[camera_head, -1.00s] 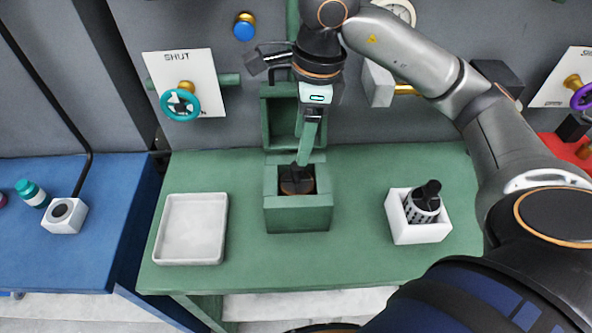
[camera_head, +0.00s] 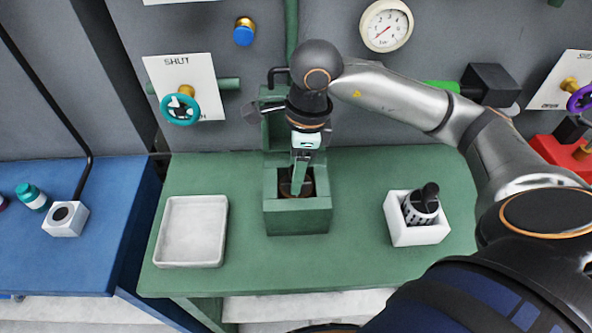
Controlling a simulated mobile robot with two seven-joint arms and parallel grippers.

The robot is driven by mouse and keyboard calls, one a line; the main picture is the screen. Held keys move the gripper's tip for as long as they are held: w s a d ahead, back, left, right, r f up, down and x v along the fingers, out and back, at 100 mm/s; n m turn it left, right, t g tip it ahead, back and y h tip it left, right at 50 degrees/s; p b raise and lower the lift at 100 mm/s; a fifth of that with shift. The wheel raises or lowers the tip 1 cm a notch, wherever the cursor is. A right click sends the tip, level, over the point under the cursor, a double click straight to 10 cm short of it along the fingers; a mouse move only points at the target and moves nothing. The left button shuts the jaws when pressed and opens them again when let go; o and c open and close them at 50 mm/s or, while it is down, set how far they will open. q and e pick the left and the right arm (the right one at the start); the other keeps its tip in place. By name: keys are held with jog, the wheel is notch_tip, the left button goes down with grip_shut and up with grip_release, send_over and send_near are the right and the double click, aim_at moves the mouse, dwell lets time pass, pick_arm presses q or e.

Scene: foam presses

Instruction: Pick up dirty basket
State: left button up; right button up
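A dark brown basket (camera_head: 286,189) sits inside the open green box (camera_head: 297,221) of the press on the green table. Its top is mostly hidden by my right gripper. My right gripper (camera_head: 298,184) points down into the box from above, its fingers at the basket's middle, where a dark handle showed earlier. Whether the fingers are closed on that handle cannot be seen. My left gripper is not in view.
A white shallow tray (camera_head: 191,232) lies left of the box. The box's green lid (camera_head: 272,132) stands open behind it, close to my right arm. A teal valve wheel (camera_head: 180,108) and a gauge (camera_head: 386,25) are on the wall. The front of the green table is clear.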

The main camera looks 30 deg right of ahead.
grip_shut()
dwell(1.1)
